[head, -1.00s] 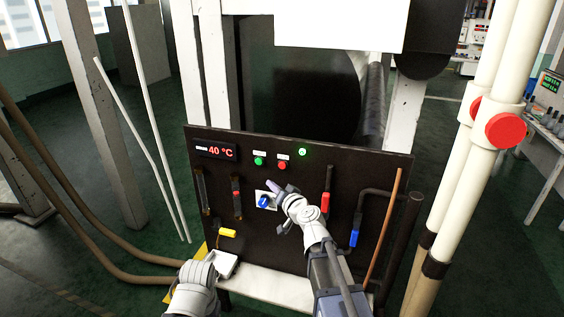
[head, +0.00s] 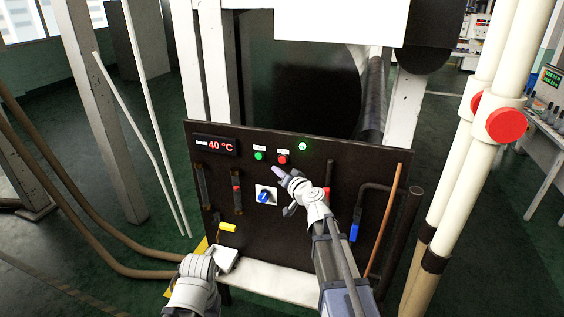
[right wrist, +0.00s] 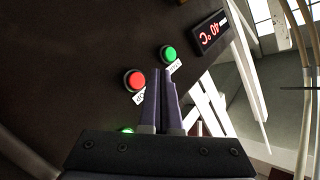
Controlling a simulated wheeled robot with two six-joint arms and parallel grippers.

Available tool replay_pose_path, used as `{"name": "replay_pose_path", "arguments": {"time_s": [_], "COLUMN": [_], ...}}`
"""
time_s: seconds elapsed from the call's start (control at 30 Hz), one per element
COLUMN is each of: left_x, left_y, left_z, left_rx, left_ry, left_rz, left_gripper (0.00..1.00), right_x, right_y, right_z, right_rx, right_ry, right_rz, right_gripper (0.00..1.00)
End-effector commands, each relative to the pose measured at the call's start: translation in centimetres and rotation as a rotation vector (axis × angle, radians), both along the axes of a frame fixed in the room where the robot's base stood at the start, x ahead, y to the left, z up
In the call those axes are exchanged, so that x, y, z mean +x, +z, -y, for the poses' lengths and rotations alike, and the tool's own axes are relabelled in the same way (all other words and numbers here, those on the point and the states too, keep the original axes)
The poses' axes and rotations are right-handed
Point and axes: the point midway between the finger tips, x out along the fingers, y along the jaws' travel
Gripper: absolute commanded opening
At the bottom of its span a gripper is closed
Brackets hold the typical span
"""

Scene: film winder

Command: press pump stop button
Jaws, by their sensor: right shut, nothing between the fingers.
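The red stop button (head: 282,159) is on the upper middle of the dark control panel (head: 300,240), just right of the green button (head: 259,155). In the right wrist view the red button (right wrist: 134,79) has a white label beside it, partly hidden by the fingers. The green button (right wrist: 169,53) is farther up and right there. My right gripper (head: 275,170) is shut and empty, its tips just below the red button; I cannot tell whether they touch the panel. In the right wrist view its fingers (right wrist: 161,80) lie together. My left gripper (head: 232,258) is low on the left by a white block; its jaws are unclear.
The panel also carries a 40 °C display (head: 214,145), a lit green lamp (head: 303,146), a blue rotary switch (head: 265,197), and a yellow handle (head: 228,227). White pipes with a red valve knob (head: 506,125) stand on the right.

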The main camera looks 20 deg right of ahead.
Motion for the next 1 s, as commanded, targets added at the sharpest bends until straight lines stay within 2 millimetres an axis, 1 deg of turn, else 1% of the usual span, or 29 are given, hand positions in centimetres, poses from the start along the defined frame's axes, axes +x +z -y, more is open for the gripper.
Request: {"name": "replay_pose_path", "arguments": {"time_s": [0.03, 0.1, 0.3, 1.0], "left_x": [0.0, 0.0, 0.0, 0.0], "left_y": [0.0, 0.0, 0.0, 0.0], "left_z": [0.0, 0.0, 0.0, 0.0], "left_rx": [0.000, 0.000, 0.000, 0.000], "left_ry": [0.000, 0.000, 0.000, 0.000], "left_rz": [0.000, 0.000, 0.000, 0.000], "left_gripper": [0.62, 0.62, 0.62, 0.62], "right_x": [0.9, 1.7, 2.7, 2.7], "right_y": [0.0, 0.0, 0.0, 0.0], "right_z": [0.5, 1.0, 1.8, 1.8], "right_rx": [0.000, -0.001, -0.001, -0.001], "right_ry": [-0.001, -0.001, 0.000, 0.000], "right_rz": [0.000, 0.000, 0.000, 0.000], "right_gripper": [0.00, 0.00, 0.00, 0.00]}}
